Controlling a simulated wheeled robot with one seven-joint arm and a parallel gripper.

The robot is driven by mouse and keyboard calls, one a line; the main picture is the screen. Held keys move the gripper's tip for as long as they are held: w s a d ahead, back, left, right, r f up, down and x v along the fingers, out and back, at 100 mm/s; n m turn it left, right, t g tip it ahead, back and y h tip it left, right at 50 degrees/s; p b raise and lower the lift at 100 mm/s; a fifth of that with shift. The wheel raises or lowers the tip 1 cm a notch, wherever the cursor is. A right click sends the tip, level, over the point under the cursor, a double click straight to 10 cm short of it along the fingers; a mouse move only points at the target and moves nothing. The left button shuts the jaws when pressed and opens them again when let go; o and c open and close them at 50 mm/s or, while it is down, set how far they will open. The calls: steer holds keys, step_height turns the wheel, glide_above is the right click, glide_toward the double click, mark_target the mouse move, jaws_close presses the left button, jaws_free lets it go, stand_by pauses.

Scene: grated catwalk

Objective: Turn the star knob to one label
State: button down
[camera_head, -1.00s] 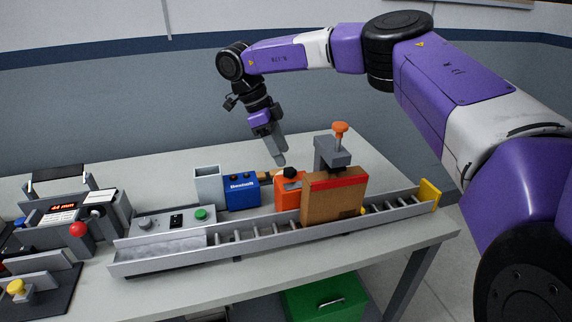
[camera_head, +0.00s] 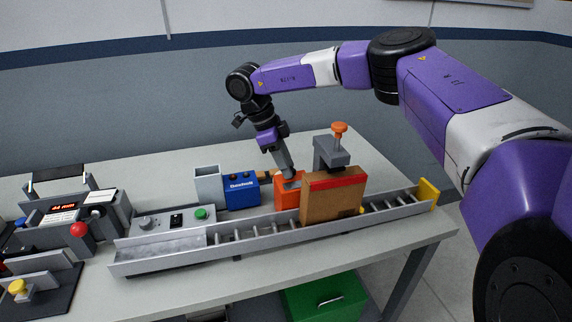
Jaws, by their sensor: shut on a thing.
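An orange box (camera_head: 286,196) stands on the bench behind the conveyor channel. The dark star knob is on its top, and my gripper hides most or all of it now. My gripper (camera_head: 289,174) reaches down from above with its fingertips at the top of the orange box. It is shut on the star knob. The labels around the knob are too small and covered to read.
A brown carton (camera_head: 333,200) with a red top edge stands right of the orange box. A grey post with an orange knob (camera_head: 339,128) rises behind it. A blue box (camera_head: 242,190) and a grey bin (camera_head: 207,187) stand to the left. The bench behind is mostly clear.

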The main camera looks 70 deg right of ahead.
steer(key=shift+m, duration=0.3)
steer(key=m+p, duration=0.1)
steer(key=m+y+p, duration=0.1)
steer(key=m, duration=0.1)
steer(key=shift+w+d+r+y, duration=0.1)
steer(key=shift+d+r+y, duration=0.1)
steer(key=shift+y, duration=0.1)
steer(key=m+p, duration=0.1)
steer(key=m, duration=0.1)
steer(key=m+y+p, duration=0.1)
steer(key=m+p, duration=0.1)
steer(key=m, duration=0.1)
steer(key=shift+d+y, duration=0.15)
steer(key=shift+y, duration=0.15)
steer(key=m+p, duration=0.2)
steer(key=m+t+y+p, duration=0.1)
steer(key=m+p, duration=0.2)
steer(key=shift+s+d+r+y, duration=0.1)
steer(key=shift+s+d+y, duration=0.1)
steer(key=shift+y, duration=0.1)
steer(key=m+t+p, duration=0.1)
steer(key=m+p, duration=0.2)
steer(key=shift+y, duration=0.3)
steer(key=shift+s+m+t+p, duration=0.1)
steer(key=shift+m+t+p, duration=0.35)
steer(key=shift+m, duration=0.15)
steer(key=shift+f, duration=0.25)
steer(key=c, duration=1)
jaws_free()
